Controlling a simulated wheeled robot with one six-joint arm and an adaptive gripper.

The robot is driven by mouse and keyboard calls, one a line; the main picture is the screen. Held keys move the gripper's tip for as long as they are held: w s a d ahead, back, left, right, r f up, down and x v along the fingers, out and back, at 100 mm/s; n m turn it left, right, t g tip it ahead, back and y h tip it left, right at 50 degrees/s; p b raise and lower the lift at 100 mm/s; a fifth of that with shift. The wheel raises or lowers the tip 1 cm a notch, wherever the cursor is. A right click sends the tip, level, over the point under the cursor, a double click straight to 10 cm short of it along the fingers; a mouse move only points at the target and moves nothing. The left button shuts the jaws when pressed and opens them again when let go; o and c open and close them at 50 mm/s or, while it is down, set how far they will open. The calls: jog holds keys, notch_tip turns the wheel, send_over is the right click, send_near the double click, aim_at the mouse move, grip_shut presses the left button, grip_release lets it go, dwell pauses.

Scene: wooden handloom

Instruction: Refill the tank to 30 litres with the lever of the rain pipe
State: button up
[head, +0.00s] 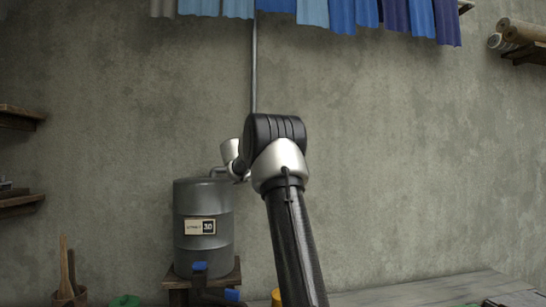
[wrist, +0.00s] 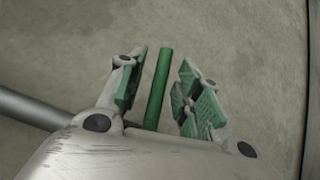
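The grey tank (head: 196,258) stands at the lower left of the head view, with a small plate (head: 200,227) whose number looks like 30. The thin rain pipe (head: 254,70) runs down the wall behind my arm; a grey pipe, likely the same one, also crosses the left of the wrist view (wrist: 30,108). A green lever (wrist: 158,90) stands between the green pads of my gripper (wrist: 163,68) in the wrist view. My gripper is open around it, with a gap on both sides. In the head view my arm hides the lever and the fingers.
The tank rests on a wooden stand (head: 178,284), with a blue-handled tap (head: 200,268) at its lower front. Blue cloths (head: 340,14) hang at the top. Shelves (head: 20,118) jut out at left. A pale tabletop (head: 430,290) lies lower right.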

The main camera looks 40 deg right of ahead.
jog(key=shift+d, duration=0.2)
grip_shut()
